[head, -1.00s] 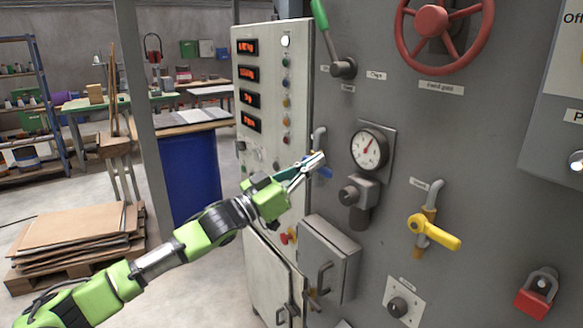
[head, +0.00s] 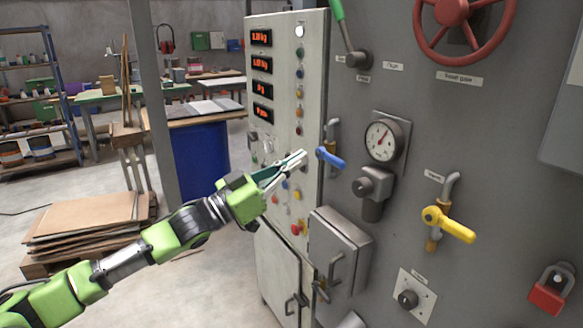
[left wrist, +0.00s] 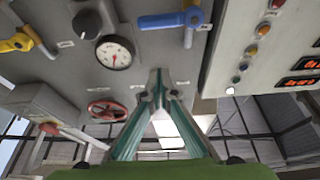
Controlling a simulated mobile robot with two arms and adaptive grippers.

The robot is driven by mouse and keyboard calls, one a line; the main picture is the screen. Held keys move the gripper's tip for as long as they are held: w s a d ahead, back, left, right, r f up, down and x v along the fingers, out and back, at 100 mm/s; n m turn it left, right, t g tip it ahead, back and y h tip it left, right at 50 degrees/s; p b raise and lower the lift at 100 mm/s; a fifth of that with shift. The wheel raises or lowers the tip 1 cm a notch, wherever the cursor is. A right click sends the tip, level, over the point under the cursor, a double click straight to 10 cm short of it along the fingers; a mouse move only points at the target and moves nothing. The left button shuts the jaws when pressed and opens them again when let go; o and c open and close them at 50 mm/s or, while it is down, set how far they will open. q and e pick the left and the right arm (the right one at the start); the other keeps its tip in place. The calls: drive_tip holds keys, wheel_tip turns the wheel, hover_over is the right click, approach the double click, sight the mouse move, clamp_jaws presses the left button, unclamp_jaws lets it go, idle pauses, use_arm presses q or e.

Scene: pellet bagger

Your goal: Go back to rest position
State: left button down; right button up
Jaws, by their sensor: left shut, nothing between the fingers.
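My left gripper (head: 298,160) is shut and empty in the head view. It hangs in front of the pale control cabinet (head: 285,190), to the left of the blue lever valve (head: 331,157) and apart from it. In the left wrist view the fingertips of my left gripper (left wrist: 159,76) meet near the middle. The blue lever also shows above them there (left wrist: 165,20). My right gripper is in neither view now.
The grey machine panel carries a gauge (head: 382,139), a yellow valve handle (head: 449,223), a red handwheel (head: 455,12) and a red padlock (head: 549,293). A grey box (head: 340,250) juts out below my gripper. Stacked cardboard (head: 85,222) lies at the left.

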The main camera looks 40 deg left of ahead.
use_arm(q)
drive_tip(key=shift+s+a+f, duration=0.2)
drive_tip(key=shift+s, duration=0.3)
